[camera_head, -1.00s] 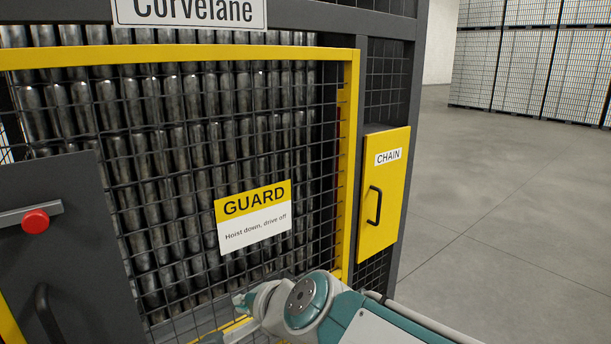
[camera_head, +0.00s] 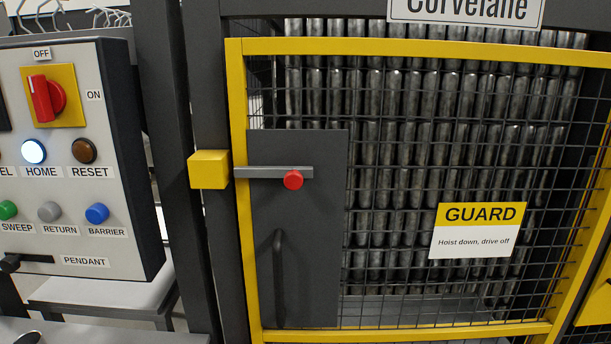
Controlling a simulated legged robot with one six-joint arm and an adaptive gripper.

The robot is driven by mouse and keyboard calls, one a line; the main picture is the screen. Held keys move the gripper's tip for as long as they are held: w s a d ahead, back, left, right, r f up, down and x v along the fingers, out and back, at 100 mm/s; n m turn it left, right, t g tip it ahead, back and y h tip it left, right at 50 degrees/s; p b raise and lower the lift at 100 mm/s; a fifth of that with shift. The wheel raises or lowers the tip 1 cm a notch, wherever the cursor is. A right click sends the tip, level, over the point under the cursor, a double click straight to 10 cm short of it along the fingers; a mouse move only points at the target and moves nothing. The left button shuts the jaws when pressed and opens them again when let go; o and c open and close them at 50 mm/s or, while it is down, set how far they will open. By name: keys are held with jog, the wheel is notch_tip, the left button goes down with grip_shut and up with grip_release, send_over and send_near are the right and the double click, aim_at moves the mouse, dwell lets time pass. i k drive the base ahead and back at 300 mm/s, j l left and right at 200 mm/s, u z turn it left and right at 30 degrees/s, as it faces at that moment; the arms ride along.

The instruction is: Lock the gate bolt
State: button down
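The gate (camera_head: 400,46) is a yellow-framed mesh guard door. It looks closed against the dark post on its left. The gate bolt (camera_head: 262,172) is a grey horizontal bar with a red knob (camera_head: 293,180), mounted on a dark plate (camera_head: 300,225). The yellow keeper block (camera_head: 208,170) sits on the post at the same height as the bar. A dark vertical handle (camera_head: 279,277) is below the bolt. My gripper is not in view.
A control panel (camera_head: 75,135) with a red rotary switch (camera_head: 45,98) and several buttons stands at the left. A GUARD sign (camera_head: 477,231) hangs on the mesh, with rows of dark metal cylinders behind. A grey table surface (camera_head: 85,328) is at lower left.

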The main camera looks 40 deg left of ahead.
aim_at(293, 176)
jog(key=u, duration=1.95)
jog(key=i+l, duration=0.1)
jog(key=l, duration=0.15)
